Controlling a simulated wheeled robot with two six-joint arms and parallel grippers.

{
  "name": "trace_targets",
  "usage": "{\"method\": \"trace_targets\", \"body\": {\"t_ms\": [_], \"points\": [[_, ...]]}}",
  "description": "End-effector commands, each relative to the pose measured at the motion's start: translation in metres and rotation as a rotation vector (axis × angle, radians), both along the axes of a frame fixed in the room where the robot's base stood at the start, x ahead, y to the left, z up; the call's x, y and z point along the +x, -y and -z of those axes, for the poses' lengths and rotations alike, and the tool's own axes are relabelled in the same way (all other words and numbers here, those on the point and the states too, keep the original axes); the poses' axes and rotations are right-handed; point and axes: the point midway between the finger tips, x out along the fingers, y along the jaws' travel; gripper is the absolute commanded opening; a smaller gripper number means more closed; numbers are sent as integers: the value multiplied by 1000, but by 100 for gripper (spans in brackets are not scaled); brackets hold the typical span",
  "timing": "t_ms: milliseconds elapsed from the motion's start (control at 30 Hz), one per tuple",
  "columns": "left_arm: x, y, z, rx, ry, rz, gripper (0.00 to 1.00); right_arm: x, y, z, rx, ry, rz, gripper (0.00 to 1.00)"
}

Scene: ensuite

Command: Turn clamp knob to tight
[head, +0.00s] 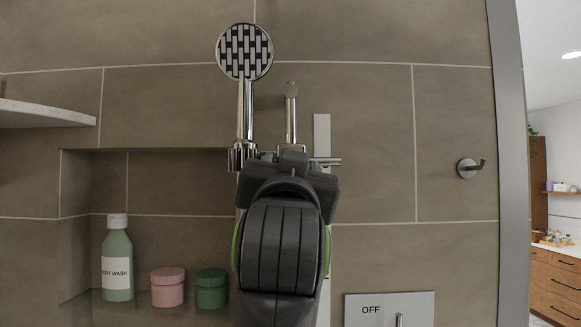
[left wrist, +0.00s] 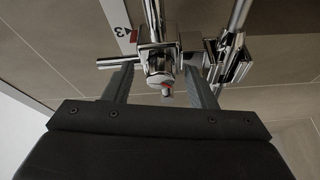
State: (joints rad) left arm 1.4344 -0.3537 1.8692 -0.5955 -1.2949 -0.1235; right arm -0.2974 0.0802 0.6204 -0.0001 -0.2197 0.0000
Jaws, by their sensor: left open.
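In the left wrist view a chrome clamp (left wrist: 157,58) sits on a chrome rail (left wrist: 153,18). A round knob (left wrist: 161,78) with a small red mark faces my camera. My left gripper (left wrist: 160,82) is open, with one finger on each side of the knob; I cannot tell whether either finger touches it. In the head view my own wrist hides the knob and most of the clamp. The rail top (head: 291,118) and a short chrome bar (head: 326,161) show around it. My right gripper is in neither view.
A shower head (head: 244,52) in a chrome holder (head: 241,156) stands close left of the rail. A niche holds a body wash bottle (head: 117,260), a pink jar (head: 167,287) and a green jar (head: 211,288). An OFF panel (head: 360,310) and a hook (head: 468,168) are on the right.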

Motion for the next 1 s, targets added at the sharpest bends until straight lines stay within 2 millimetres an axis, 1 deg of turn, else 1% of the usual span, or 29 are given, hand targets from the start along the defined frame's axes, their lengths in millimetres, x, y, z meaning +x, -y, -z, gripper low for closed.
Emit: {"method": "trace_targets", "body": {"t_ms": [300,333,667,867,1000], "points": [[-1,0,-1,0,1,0,51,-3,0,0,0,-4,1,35],[-1,0,-1,0,1,0,50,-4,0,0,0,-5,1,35],[-1,0,-1,0,0,0,7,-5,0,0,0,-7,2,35],[-1,0,-1,14,1,-1,7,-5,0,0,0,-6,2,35],[-1,-1,-1,54,1,-1,7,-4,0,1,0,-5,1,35]]}}
